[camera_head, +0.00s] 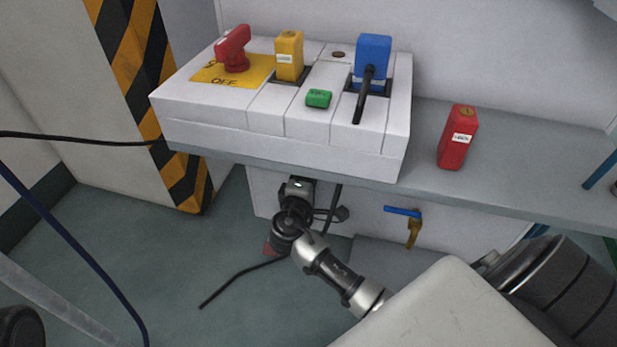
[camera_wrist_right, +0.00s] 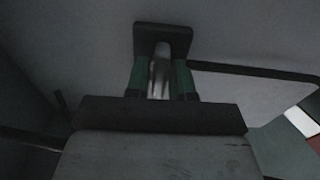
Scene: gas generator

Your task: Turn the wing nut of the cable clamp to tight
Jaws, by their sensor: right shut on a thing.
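My right arm reaches in from the lower right of the head view, and its gripper (camera_head: 298,187) is under the front edge of the shelf, against the white cabinet front. In the right wrist view the green-padded fingers (camera_wrist_right: 160,75) are shut on a pale metal piece, which I take for the wing nut (camera_wrist_right: 161,64). A dark square plate (camera_wrist_right: 176,31) is just beyond it, seemingly part of the cable clamp. The wing nut's wings and turned position are hidden by the fingers, and the gripper hides the clamp in the head view. My left gripper is not in view.
Above the gripper, the grey shelf (camera_head: 520,183) carries a white panel (camera_head: 270,148) with a red knob, and yellow, blue and green parts. A red block (camera_head: 458,137) stands right of it. A blue-handled valve (camera_head: 403,211) is right of the gripper.

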